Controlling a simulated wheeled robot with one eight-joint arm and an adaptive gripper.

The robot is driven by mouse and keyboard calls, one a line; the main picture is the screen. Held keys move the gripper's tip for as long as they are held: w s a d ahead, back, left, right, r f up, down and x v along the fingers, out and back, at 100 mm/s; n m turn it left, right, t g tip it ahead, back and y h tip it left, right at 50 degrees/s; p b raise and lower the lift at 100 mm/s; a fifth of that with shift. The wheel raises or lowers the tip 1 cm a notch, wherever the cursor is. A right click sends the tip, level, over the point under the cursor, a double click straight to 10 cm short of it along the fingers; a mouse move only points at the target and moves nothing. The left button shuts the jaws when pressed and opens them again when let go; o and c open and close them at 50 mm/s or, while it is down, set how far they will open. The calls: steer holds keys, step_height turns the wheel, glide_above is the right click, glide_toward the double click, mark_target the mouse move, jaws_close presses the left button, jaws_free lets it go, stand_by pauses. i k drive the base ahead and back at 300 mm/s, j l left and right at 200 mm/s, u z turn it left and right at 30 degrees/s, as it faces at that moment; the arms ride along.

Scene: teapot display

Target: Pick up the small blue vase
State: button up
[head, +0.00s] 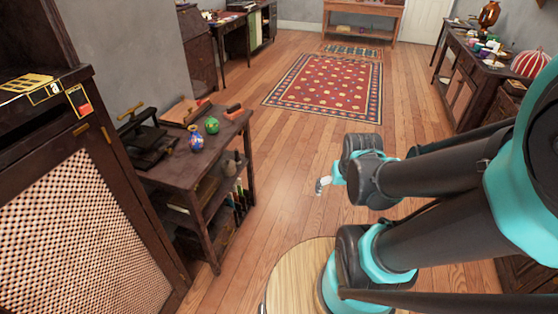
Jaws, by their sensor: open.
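The small blue vase (195,143) stands on top of a dark wooden side table (185,172) at the left. It has a coloured pattern and a narrow neck. A small green vase (212,125) stands close behind it, to its right. My gripper (321,187) is in the middle of the view, over the wooden floor and well to the right of the table. It is open, and I see nothing in it. Part of it is hidden behind my arm.
A dark press-like device (145,132) and a flat box (184,111) share the tabletop. Shelves below hold books. A dark cabinet with a woven front (85,240) stands nearer at left. Open floor lies between table and arm; a red rug (327,86) lies beyond.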

mark_target(196, 142)
steer(key=u, duration=1.15)
steer(key=l+u, duration=0.25)
steer(key=u, duration=0.15)
steer(key=k+l+u, duration=0.1)
steer(key=u, duration=0.3)
steer(key=k+l+u, duration=0.1)
steer(key=l+u, duration=0.3)
steer(key=k+l+u, duration=0.1)
steer(key=u, duration=0.35)
steer(key=k+l, duration=0.55)
